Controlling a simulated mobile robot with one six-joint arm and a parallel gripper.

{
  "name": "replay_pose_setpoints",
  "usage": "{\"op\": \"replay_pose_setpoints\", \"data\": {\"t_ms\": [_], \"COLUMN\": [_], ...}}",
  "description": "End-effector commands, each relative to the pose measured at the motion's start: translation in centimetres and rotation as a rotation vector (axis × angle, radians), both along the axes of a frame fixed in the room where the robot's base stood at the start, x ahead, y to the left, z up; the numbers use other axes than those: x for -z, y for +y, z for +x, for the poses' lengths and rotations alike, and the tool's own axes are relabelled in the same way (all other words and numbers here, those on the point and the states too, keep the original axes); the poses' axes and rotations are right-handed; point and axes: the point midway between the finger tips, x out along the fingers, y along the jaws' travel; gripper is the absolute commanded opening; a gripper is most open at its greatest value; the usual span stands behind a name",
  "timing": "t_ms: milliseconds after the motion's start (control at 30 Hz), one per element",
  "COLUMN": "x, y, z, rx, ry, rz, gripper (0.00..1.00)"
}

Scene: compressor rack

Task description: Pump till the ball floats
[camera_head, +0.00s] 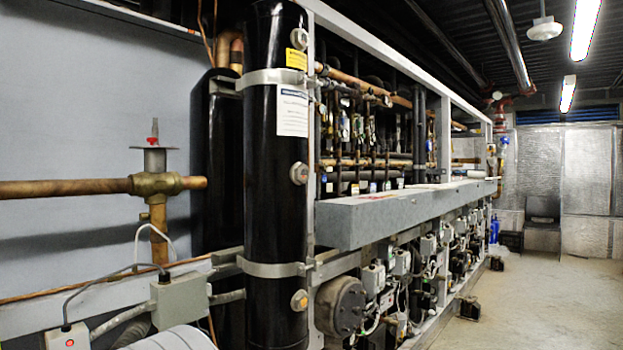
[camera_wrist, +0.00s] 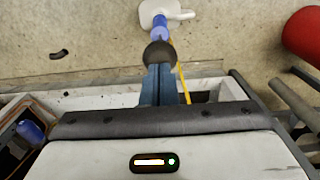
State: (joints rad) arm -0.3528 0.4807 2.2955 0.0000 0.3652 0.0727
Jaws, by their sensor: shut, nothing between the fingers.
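In the wrist view, my gripper (camera_wrist: 160,75) is shut and empty, its blue fingers together. Just beyond the fingertips is a dark round knob (camera_wrist: 160,53), seen from above; I cannot tell whether the fingers touch it. A blue cylinder (camera_wrist: 161,29) lines up beyond the knob, and a white base-like piece (camera_wrist: 160,12) lies past that. These look like parts of a hand pump, with a thin yellow line (camera_wrist: 182,80) beside it. In the head view, a tall black tank (camera_head: 276,215) carries round sight glasses (camera_head: 299,173). I cannot make out a ball in them. My gripper is outside the head view.
A red cylinder (camera_wrist: 304,36) is at the upper right of the wrist view. In the head view, a copper pipe with a brass valve (camera_head: 155,184) is at left, and the compressor rack (camera_head: 400,215) runs back. The concrete floor (camera_head: 545,300) at right is mostly clear.

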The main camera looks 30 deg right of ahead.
Motion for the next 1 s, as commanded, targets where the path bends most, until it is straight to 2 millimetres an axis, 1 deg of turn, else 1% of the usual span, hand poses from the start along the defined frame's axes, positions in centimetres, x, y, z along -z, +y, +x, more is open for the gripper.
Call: {"op": "replay_pose_setpoints", "data": {"t_ms": [33, 200, 1000], "x": [0.6, 2.1, 9.0], "y": [0.0, 0.0, 0.0], "z": [0.0, 0.0, -0.1], "rx": [0.0, 0.0, 0.0], "ry": [0.001, 0.001, 0.002], "rz": [0.0, 0.0, -0.001], "gripper": [0.0, 0.0, 0.0]}}
